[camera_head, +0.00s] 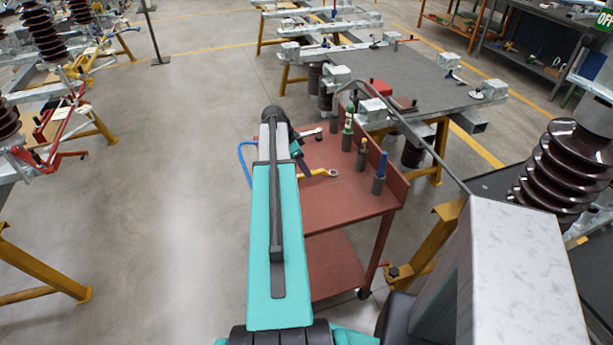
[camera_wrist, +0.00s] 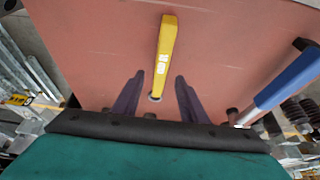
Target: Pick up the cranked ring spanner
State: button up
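The cranked ring spanner has a yellow handle (camera_wrist: 166,50) and lies on the red-brown top of a trolley (camera_head: 340,198). Its yellow shaft also shows in the head view (camera_head: 318,173), just right of my arm, with a pale ring at its right end. In the wrist view my gripper (camera_wrist: 159,77) is open, with one dark finger on each side of the spanner's lower end. The fingers appear apart from the spanner. I cannot tell the height of the fingertips above the trolley top. In the head view my arm hides part of the trolley.
The floor left of the trolley is clear.

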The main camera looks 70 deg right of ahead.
jog(key=shift+p+x, duration=0.5)
jog(key=shift+x, duration=1.05)
jog(key=shift+c, duration=0.4)
grip_shut()
jog(key=shift+r, duration=0.1)
